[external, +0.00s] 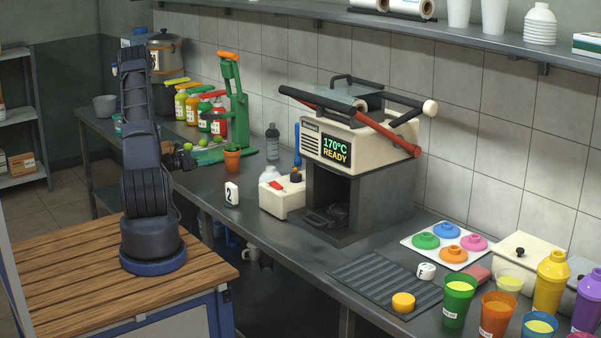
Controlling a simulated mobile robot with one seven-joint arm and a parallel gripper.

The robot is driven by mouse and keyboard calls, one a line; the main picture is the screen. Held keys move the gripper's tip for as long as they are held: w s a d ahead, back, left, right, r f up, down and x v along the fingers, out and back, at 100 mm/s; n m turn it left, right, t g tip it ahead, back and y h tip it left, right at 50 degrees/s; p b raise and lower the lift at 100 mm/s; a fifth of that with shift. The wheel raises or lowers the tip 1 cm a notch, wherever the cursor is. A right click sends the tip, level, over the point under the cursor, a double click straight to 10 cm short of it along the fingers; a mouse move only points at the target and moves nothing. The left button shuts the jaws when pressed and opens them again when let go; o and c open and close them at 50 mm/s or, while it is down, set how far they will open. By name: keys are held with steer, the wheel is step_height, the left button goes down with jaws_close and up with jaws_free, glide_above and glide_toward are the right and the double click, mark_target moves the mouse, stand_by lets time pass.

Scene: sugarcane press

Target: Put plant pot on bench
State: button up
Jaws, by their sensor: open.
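The bench (285,232) is the long dark grey worktop along the tiled wall. My gripper (186,158) is open, low over the left part of the bench, to the left of the pot and apart from it. Its fingers are small and dark here, and I see nothing held between them.
Several colored bottles (192,105) and green limes stand behind my gripper. A hot press reading 170°C (345,140) fills the middle. Bare bench lies between the pot and the white dispenser (282,198).

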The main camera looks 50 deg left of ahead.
steer(key=w+d+r+m+g+h, duration=0.3)
steer(key=d+r+m, duration=0.3)
steer(key=d, duration=0.4)
steer(key=w+d+r+m+g+h, duration=0.3)
steer(key=d+r, duration=0.6)
steer(key=d, duration=0.1)
steer(key=s+d+r+m+g, duration=0.25)
steer(key=d+r+m, duration=0.2)
steer(key=d, duration=0.45)
steer(key=s+d+r+m+g, duration=0.25)
steer(key=d+r+g, duration=0.2)
steer(key=d, duration=0.45)
steer(key=s+d+r+m+g+y, duration=0.1)
steer(key=s+d+r+m+y, duration=0.2)
steer(key=s+d+r+m, duration=0.25)
steer(key=s+d+r+m+g+y, duration=0.2)
steer(key=s+d+m+y, duration=0.15)
steer(key=s+d, duration=0.45)
steer(key=s+d+r+m+t+y, duration=0.1)
steer(key=s+d+m+y, duration=0.1)
steer(key=s+m, duration=0.2)
steer(key=s+d+r+m+t+y, duration=0.2)
steer(key=s+m, duration=0.2)
steer(key=s, duration=0.5)
steer(key=shift+r, duration=0.2)
